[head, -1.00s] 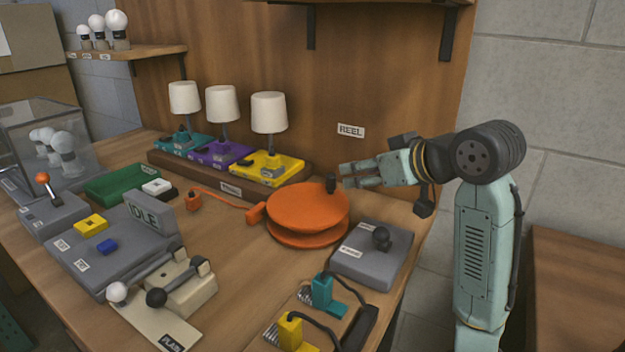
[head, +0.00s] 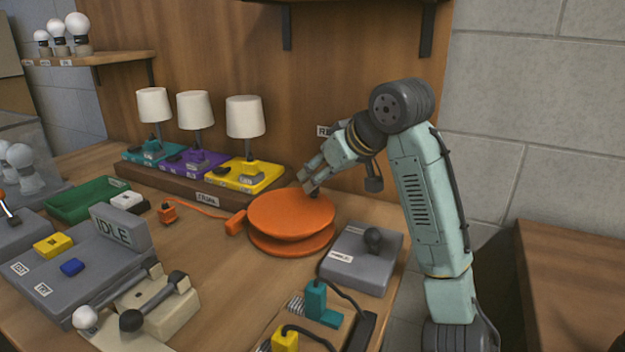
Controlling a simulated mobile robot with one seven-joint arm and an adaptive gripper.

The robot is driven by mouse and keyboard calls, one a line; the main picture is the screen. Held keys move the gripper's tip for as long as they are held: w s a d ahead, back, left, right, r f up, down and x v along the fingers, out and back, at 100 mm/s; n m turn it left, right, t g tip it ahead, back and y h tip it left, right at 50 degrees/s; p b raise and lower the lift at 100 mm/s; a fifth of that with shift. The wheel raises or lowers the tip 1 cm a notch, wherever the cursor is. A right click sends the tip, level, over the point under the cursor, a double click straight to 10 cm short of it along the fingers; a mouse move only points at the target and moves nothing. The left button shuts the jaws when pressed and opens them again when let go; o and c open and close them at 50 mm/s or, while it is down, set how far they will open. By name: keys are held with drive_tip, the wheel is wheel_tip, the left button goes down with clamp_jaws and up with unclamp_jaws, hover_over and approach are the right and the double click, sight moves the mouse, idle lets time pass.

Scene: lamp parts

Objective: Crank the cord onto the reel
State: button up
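The orange reel (head: 290,212) lies flat on the table below the wall, with two stacked discs. A small dark crank knob (head: 314,194) stands at the right edge of its top disc, partly hidden by my fingers. My gripper (head: 308,184) reaches down from the upper right with its fingertips at the knob. I cannot tell whether the fingers are closed on it. The orange cord (head: 200,211) runs from an orange plug (head: 168,212) at the left to an orange block (head: 235,223) at the reel's left side.
A grey box with a dark knob (head: 360,258) stands just right of the reel. Three lamps on a wooden rack (head: 180,191) stand behind it at the left. Teal (head: 318,302) and yellow (head: 285,338) plugs are in front. A grey panel reads IDLE (head: 118,232).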

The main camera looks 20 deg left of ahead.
drive_tip(key=shift+x, duration=1.65)
clamp_jaws()
